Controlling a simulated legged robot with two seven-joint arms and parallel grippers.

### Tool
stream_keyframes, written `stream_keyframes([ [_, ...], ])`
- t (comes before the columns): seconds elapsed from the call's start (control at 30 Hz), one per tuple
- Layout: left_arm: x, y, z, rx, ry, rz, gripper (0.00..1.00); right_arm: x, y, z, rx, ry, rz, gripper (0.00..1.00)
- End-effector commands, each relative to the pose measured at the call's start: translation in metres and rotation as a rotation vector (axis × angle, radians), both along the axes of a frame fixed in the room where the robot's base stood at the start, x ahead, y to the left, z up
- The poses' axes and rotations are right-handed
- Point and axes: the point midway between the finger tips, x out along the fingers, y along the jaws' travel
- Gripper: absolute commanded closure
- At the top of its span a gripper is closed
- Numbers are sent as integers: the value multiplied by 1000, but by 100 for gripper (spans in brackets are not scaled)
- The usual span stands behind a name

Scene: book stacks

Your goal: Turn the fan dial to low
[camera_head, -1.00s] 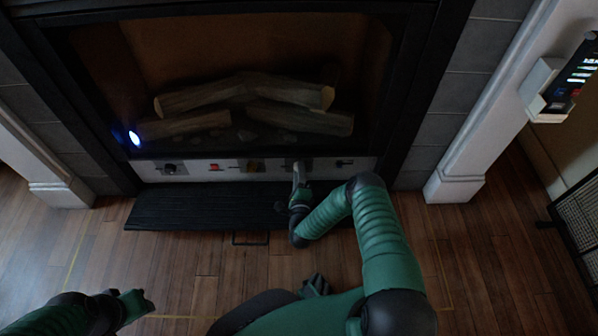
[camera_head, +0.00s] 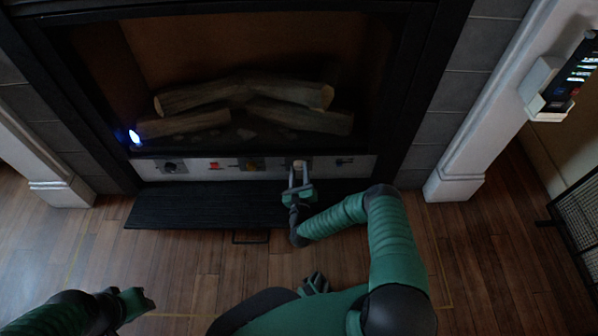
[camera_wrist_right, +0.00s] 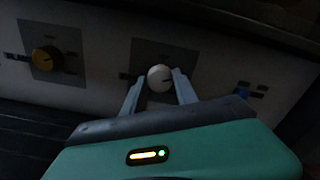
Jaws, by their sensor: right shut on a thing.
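A white round dial (camera_wrist_right: 160,78) sits on a grey plate on the fireplace control panel. My right gripper (camera_wrist_right: 160,88) has one finger on each side of it and is shut on it in the right wrist view. In the head view my right gripper (camera_head: 300,172) reaches the panel (camera_head: 215,172) right of its middle. The dial's label is too dark to read. My left gripper (camera_head: 138,302) hangs at the lower left, away from the panel; its fingers are too small to judge.
A yellow knob (camera_wrist_right: 46,59) is left of the white dial, and a blue switch (camera_wrist_right: 247,91) is right of it. Logs (camera_head: 245,100) lie in the firebox above. A black hearth plate (camera_head: 200,206) is below the panel. A remote (camera_head: 570,75) hangs at the right.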

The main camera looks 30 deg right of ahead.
Motion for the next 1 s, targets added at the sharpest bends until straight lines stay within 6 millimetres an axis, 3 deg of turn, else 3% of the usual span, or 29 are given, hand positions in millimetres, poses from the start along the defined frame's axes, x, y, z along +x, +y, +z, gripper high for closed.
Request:
stream_keyframes([
  [0.7, 0, 0, -2, 0, 0, 0, 64, -3, 1, -6, 76, -30, 0, 100],
  [0.73, 0, 0, -2, 0, 0, 0, 64, -3, 1, -6, 76, -30, 0, 63],
  [0.87, 0, 0, -2, 0, 0, 0, 64, -2, 1, -4, 73, -33, 0, 46],
  [1.0, 0, 0, -2, 0, 0, 0, 64, -1, 1, -2, 72, -36, 0, 44],
])
